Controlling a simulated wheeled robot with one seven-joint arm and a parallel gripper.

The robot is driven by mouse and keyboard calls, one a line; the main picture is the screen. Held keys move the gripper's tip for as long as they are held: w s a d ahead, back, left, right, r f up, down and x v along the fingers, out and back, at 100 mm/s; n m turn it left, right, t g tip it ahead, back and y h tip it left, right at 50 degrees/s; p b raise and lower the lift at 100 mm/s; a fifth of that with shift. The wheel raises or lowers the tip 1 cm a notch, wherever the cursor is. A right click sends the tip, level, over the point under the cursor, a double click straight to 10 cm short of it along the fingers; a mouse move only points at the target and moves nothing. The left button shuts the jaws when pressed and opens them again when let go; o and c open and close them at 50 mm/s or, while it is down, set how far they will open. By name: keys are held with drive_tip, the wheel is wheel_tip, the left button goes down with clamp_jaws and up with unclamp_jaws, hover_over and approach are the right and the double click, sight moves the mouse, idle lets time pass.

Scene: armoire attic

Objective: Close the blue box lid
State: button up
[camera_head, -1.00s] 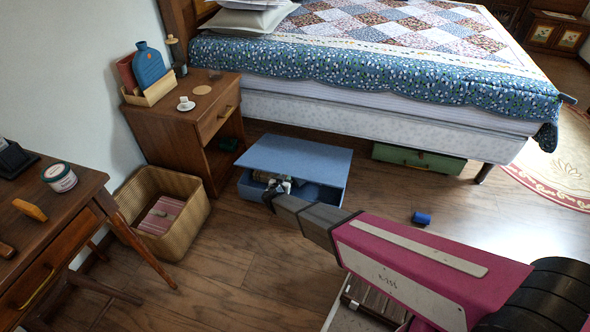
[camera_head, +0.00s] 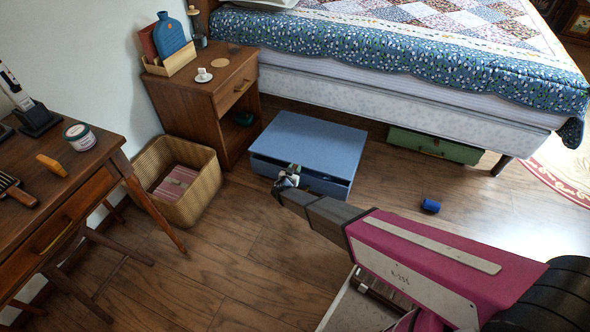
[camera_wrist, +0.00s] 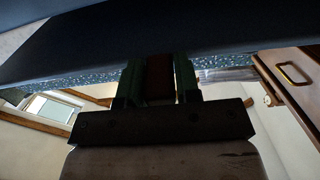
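The blue box (camera_head: 325,186) stands on the floor in front of the bed. Its flat blue lid (camera_head: 310,142) lies low over it, with a dark gap along the front edge. My gripper (camera_head: 288,177) is at the front left of the box, close to the lid's front edge; I cannot tell whether it touches. In the wrist view, my gripper (camera_wrist: 158,80) shows green-sided fingers apart with a dark reddish patch between them, beneath a dark blue surface. I cannot tell whether that patch is something held. The box's inside is mostly hidden.
A wicker basket (camera_head: 210,193) and a wooden nightstand (camera_head: 212,100) stand left of the box. A green box (camera_head: 436,148) is under the bed (camera_head: 400,98). A small blue object (camera_head: 430,206) lies on the floor at right. A wooden desk (camera_head: 100,166) is at far left.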

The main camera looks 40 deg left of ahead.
drive_tip(key=o, duration=0.3)
drive_tip(key=shift+s, duration=0.15)
drive_tip(key=v, duration=0.7)
drive_tip(key=shift+s, duration=0.1)
